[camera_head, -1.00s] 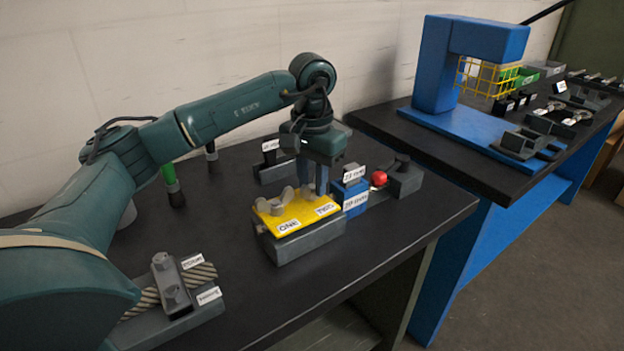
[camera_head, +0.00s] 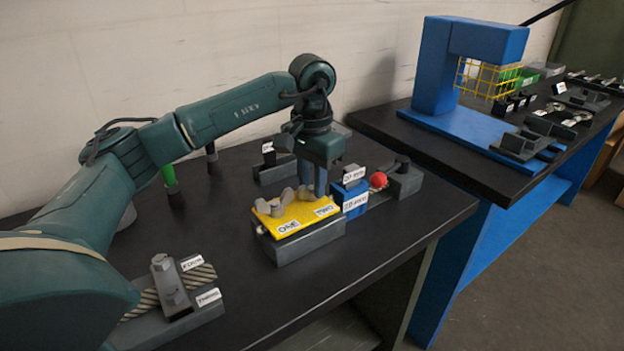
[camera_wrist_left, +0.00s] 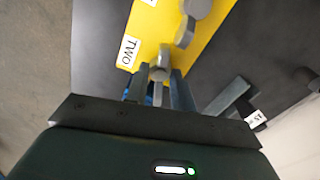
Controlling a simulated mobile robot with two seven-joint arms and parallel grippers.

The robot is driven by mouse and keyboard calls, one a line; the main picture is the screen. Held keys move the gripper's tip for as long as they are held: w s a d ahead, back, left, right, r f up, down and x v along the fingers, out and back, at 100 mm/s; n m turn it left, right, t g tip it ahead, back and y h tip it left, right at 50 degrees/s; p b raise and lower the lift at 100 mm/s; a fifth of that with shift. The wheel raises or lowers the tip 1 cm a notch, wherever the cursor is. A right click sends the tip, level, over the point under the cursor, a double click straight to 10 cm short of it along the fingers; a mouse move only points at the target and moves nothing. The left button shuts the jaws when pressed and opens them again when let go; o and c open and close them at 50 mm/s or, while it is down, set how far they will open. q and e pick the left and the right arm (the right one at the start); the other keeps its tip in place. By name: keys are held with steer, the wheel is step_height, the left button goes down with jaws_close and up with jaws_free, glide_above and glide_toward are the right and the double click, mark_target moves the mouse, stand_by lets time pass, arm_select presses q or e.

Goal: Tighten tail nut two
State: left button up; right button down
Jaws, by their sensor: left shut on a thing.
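The yellow plate (camera_head: 284,229) with labels ONE and TWO lies on a grey block in the head view; it also shows in the left wrist view (camera_wrist_left: 205,50). Grey nut one (camera_head: 286,198), with a wing shape, stands near label ONE. My left gripper (camera_head: 314,190) points down at the plate's TWO end. In the left wrist view its fingers (camera_wrist_left: 160,88) are shut on tail nut two (camera_wrist_left: 160,70), beside the TWO label. The fingers hide most of this nut in the head view. My right gripper is not in view.
A blue block (camera_head: 354,204) with labels and a red ball (camera_head: 378,180) sit close to the right of the plate. A grey fixture with a rope-like piece (camera_head: 200,273) lies front left. A blue press (camera_head: 434,65) stands on the other table.

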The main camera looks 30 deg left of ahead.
mark_target(311, 179)
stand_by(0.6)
arm_select(q)
steer(key=o, duration=0.6)
steer(key=shift+o, duration=0.2)
steer(key=shift+r, duration=0.1)
step_height(311, 179, up, 13)
steer(key=p, duration=0.2)
